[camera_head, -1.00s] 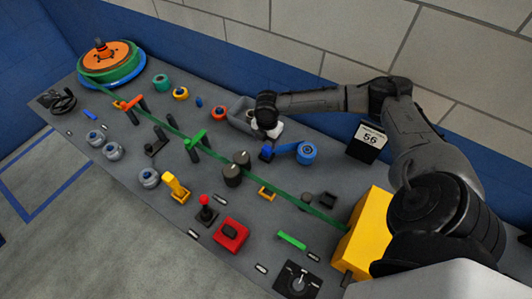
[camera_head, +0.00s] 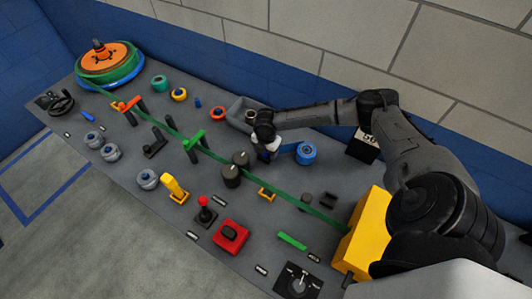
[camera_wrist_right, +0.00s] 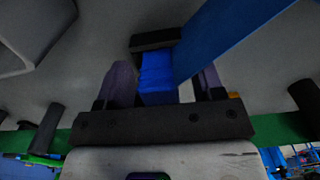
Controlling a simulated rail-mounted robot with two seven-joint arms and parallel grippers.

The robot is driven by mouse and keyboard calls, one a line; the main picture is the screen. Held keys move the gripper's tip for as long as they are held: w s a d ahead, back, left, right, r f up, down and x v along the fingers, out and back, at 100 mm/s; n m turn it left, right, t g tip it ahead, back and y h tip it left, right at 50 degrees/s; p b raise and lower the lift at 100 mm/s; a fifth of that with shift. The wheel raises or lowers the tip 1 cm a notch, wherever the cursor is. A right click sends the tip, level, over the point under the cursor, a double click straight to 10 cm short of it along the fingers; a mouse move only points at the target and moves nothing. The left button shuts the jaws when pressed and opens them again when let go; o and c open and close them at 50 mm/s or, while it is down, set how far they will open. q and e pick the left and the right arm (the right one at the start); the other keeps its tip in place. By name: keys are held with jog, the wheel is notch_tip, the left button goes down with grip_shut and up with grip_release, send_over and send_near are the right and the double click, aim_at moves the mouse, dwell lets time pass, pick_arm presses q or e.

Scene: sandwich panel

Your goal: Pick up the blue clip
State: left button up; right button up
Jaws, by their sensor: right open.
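A blue block (camera_wrist_right: 157,72) with a dark end piece sits in the right wrist view, and a flat blue bar (camera_wrist_right: 225,40) runs from it to the upper right; this looks like the blue clip. My right gripper (camera_wrist_right: 164,78) is open, with one finger on each side of the block; I cannot tell whether they touch it. In the head view my right gripper (camera_head: 267,153) points down over the block and hides most of it. The blue bar (camera_head: 287,149) shows beside it, leading to a blue roll (camera_head: 306,153). My left gripper is out of view.
Dark rollers (camera_head: 232,176) and a green belt (camera_head: 285,197) lie in front. A yellow box (camera_head: 367,225) stands at the right. Small blue pieces (camera_head: 88,116) (camera_head: 198,102) lie farther left.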

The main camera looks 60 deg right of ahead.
jog(key=c, duration=1)
jog(key=shift+r, duration=0.6)
jog(key=r, duration=0.3)
jog(key=shift+a+r+p, duration=0.25)
jog(key=shift+a+p, duration=0.05)
jog(key=shift+a, duration=0.05)
jog(key=s+a+r+p, duration=0.1)
jog(key=s+a+r, duration=0.1)
jog(key=a+r, duration=0.4)
jog(key=shift+s+a+r, duration=0.2)
jog(key=shift+a, duration=2.15)
